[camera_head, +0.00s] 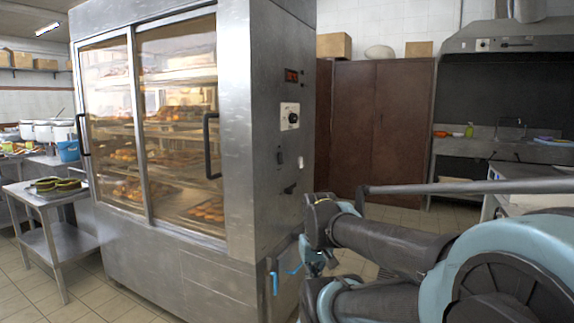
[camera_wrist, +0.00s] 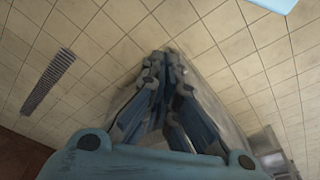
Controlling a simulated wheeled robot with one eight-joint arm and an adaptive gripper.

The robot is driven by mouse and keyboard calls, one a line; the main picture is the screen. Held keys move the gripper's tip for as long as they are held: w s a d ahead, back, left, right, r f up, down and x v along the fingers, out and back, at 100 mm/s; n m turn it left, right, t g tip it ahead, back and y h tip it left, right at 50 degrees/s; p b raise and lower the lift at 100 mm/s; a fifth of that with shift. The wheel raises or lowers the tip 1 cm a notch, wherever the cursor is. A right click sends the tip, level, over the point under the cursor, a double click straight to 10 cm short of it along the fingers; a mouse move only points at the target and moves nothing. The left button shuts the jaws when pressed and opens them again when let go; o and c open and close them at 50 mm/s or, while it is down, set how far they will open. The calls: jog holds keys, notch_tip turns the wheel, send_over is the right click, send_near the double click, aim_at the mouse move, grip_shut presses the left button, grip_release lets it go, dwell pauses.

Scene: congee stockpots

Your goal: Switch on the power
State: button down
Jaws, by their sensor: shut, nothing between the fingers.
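A large steel warming cabinet (camera_head: 262,45) with glass sliding doors stands at left centre in the head view. Its right side has a red display (camera_head: 291,75), a white plate with a dark knob (camera_head: 292,117), a small dark fitting (camera_head: 279,156), a small pale fitting (camera_head: 300,162) and a dark fitting (camera_head: 290,188) lower down. I cannot tell which of these is the power switch, or its state. My gripper (camera_wrist: 163,58) is shut and empty in the wrist view, over tiled floor. In the head view my arm is right of the cabinet's side, apart from the controls; the fingertips are hard to make out.
A steel side table (camera_head: 62,230) stands at left. Brown lockers (camera_head: 375,120) and a hooded counter (camera_head: 495,133) stand behind. The wrist view shows a floor drain grate (camera_wrist: 50,80) and open tiles.

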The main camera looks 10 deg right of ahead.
aim_at(281, 158)
jog(key=w+r+m+y, duration=0.3)
jog(key=w+r+m, duration=0.9)
jog(key=w+r, duration=0.65)
jog(key=w+d+r+m+t+y, duration=0.1)
jog(key=w+d+r+m, duration=0.3)
jog(key=w+r+m, duration=0.2)
jog(key=w+d+r+m+t+y, duration=0.1)
jog(key=w+d+r+m+y, duration=0.1)
jog(key=w+d+r+m, duration=0.2)
jog(key=w+r+m, duration=0.3)
jog(key=w+r, duration=0.2)
jog(key=w, duration=0.3)
jog(key=shift+w+d+r, duration=0.25)
jog(key=shift+w+r, duration=0.05)
jog(key=shift+r, duration=0.1)
jog(key=w+a+r+x, duration=0.1)
jog(key=a+r+x, duration=0.1)
jog(key=x, duration=1)
jog(key=shift+w+a+f, duration=0.2)
jog(key=shift+w+f, duration=0.2)
